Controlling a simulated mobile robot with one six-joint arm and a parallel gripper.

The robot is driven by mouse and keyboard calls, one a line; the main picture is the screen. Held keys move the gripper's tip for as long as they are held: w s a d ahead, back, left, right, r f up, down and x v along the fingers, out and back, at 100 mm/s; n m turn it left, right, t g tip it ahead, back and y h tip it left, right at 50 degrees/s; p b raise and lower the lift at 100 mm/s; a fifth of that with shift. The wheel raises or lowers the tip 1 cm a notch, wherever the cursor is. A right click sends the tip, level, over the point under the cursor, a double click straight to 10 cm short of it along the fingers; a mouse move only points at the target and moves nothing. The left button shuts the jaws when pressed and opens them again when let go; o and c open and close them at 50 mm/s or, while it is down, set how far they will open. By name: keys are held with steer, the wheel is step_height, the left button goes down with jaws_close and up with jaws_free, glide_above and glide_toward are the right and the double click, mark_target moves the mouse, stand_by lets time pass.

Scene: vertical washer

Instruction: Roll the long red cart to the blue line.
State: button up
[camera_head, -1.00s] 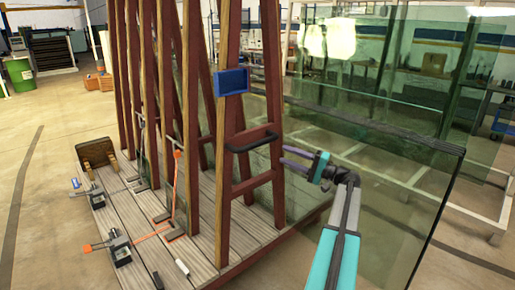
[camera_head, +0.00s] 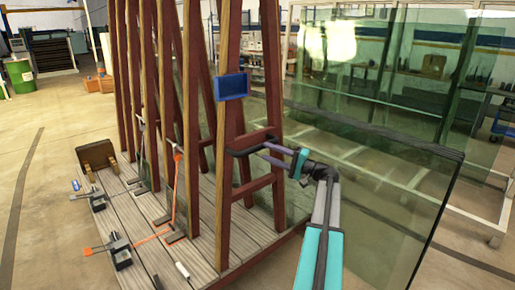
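The long red cart (camera_head: 227,190) stands in the middle, with tall red-brown uprights on a planked deck (camera_head: 205,245). No blue line on the floor can be made out.
Large glass panes (camera_head: 385,175) stand close on the right of my arm. A brown block (camera_head: 97,155) and clamp-like tools (camera_head: 119,249) lie on the deck's left side. The floor at left (camera_head: 45,220) is clear, with a dark curved line. A green barrel (camera_head: 20,74) stands far left.

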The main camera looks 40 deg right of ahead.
mark_target(258, 148)
steer(key=shift+p+x, duration=0.35)
steer(key=shift+x, duration=2.55)
jaws_close()
steer(key=shift+f, duration=0.1)
